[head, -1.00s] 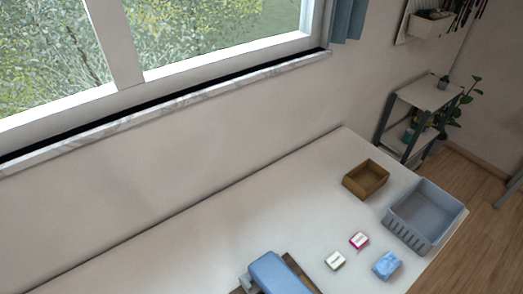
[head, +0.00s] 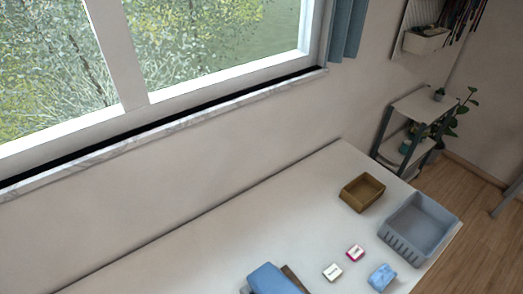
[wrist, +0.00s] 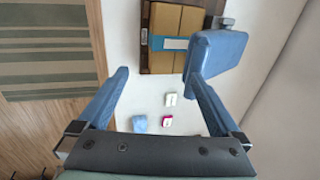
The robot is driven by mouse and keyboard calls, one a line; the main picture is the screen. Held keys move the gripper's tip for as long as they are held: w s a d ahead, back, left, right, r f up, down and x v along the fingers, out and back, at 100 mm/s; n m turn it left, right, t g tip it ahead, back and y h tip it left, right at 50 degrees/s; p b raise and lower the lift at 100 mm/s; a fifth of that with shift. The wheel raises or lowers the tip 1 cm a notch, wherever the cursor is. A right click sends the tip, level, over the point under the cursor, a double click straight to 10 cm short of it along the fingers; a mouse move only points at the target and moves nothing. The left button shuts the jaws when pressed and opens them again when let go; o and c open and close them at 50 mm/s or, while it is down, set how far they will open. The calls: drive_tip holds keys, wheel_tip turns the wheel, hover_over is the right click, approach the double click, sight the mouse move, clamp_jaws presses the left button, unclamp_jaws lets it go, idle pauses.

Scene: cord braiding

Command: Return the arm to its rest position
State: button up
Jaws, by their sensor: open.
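My gripper (wrist: 158,76) shows in the wrist view with its two blue fingers spread wide apart. Nothing is held between them. Below and beyond the fingers lie the white table and several small items, apart from the gripper. My gripper does not show in the head view.
A brown board with a blue padded block (head: 270,280) is at the table's near edge; the block also shows in the wrist view (wrist: 216,53). A brown box (head: 362,193), grey basket (head: 419,229), blue item (head: 382,277) and two small packets lie right. The table's left is clear.

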drive_tip(key=w+d+r+n+t+h+b, duration=0.2)
drive_tip(key=w+r+n+t+h+b, duration=0.45)
drive_tip(key=w+r, duration=1.3)
drive_tip(key=w+a+r+n+t+y+b, duration=0.1)
drive_tip(key=a+r+t+b, duration=0.3)
drive_tip(key=r, duration=0.5)
drive_tip(key=w+a+r+t+y+b, duration=0.1)
drive_tip(key=a+r+t+b, duration=0.15)
drive_tip(key=r+t, duration=0.45)
drive_tip(key=s+a+r+n+t+y+b, duration=0.1)
drive_tip(key=s+a+r+t, duration=0.3)
drive_tip(key=s+r, duration=0.4)
drive_tip(key=s+a+r+n+t+y+b, duration=0.2)
drive_tip(key=s+a+r, duration=0.4)
drive_tip(key=r, duration=0.7)
drive_tip(key=shift+s+a+r+t+b, duration=0.2)
drive_tip(key=shift+s+r+t+b, duration=0.1)
drive_tip(key=shift+s+t+b, duration=0.5)
drive_tip(key=shift+f, duration=0.1)
